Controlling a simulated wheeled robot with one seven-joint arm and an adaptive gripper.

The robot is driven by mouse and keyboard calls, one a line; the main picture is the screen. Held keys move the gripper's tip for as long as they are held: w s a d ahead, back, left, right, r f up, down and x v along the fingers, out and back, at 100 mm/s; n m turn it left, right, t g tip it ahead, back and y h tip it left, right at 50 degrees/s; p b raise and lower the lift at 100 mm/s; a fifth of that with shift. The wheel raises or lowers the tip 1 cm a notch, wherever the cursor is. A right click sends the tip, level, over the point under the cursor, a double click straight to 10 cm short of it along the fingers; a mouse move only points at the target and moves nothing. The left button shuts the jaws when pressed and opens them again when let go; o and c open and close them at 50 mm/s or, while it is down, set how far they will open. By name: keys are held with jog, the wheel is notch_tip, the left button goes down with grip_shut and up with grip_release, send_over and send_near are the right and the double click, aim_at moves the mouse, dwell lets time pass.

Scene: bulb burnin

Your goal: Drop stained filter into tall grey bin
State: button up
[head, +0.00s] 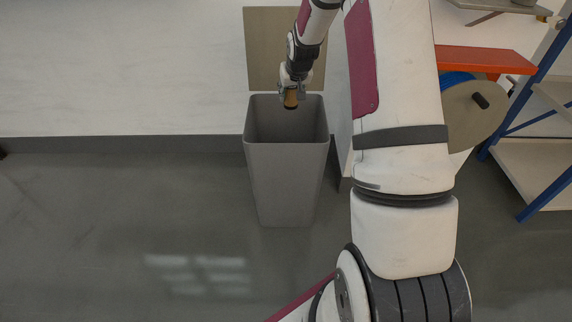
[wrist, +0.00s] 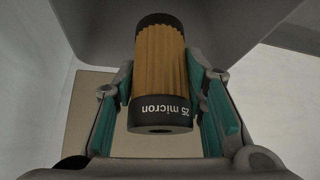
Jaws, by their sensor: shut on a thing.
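The stained filter (wrist: 160,65) is a brown pleated cylinder with black end caps, one marked "25 micron". My gripper (wrist: 162,95) is shut on it, with a green-padded finger at each side. In the head view the filter (head: 290,99) hangs below my gripper (head: 291,92), over the far part of the tall grey bin's opening. The tall grey bin (head: 287,185) stands upright on the floor with its top open. Its grey wall also shows in the wrist view (wrist: 240,25). The bottom of the bin is dark and hard to make out.
A beige panel (head: 262,50) lies behind the bin against a pale surface (head: 120,70). To the right are a reel (head: 472,112), a red-orange bench (head: 480,60) and a blue-framed shelf (head: 535,140). The grey floor (head: 120,230) left of the bin is clear.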

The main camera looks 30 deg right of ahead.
notch_tip(320, 180, down, 2)
jog(key=shift+b, duration=0.4)
jog(key=o, duration=1.2)
jog(key=shift+r, duration=0.1)
jog(key=v, duration=1.2)
